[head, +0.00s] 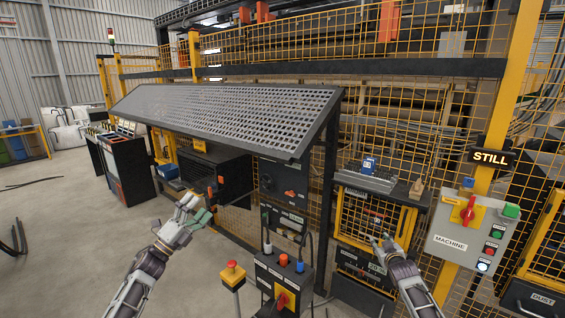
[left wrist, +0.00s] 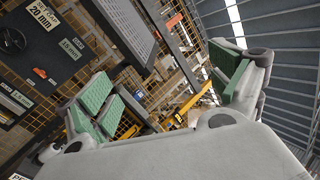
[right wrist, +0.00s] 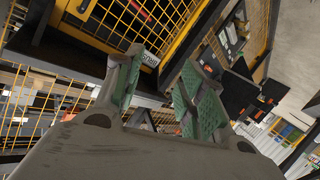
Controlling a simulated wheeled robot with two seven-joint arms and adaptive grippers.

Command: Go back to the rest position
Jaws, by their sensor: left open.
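My left gripper (head: 195,210) is raised in front of the dark bench under the sloped perforated panel in the head view. Its green-padded fingers stand wide apart and empty in the left wrist view (left wrist: 166,82). My right gripper (head: 383,243) is in front of the yellow-framed mesh guard door at the right. Its green-padded fingers stand apart with nothing between them in the right wrist view (right wrist: 160,80). Neither gripper visibly holds anything. I cannot tell from the head view how far the right fingertips are from the guard door.
The sloped perforated panel (head: 230,108) overhangs the bench. A post with a red button (head: 232,274) and a control box with a red-and-yellow switch (head: 282,300) stand low between my arms. The grey machine panel (head: 466,240) is at the right. Open floor lies at the left.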

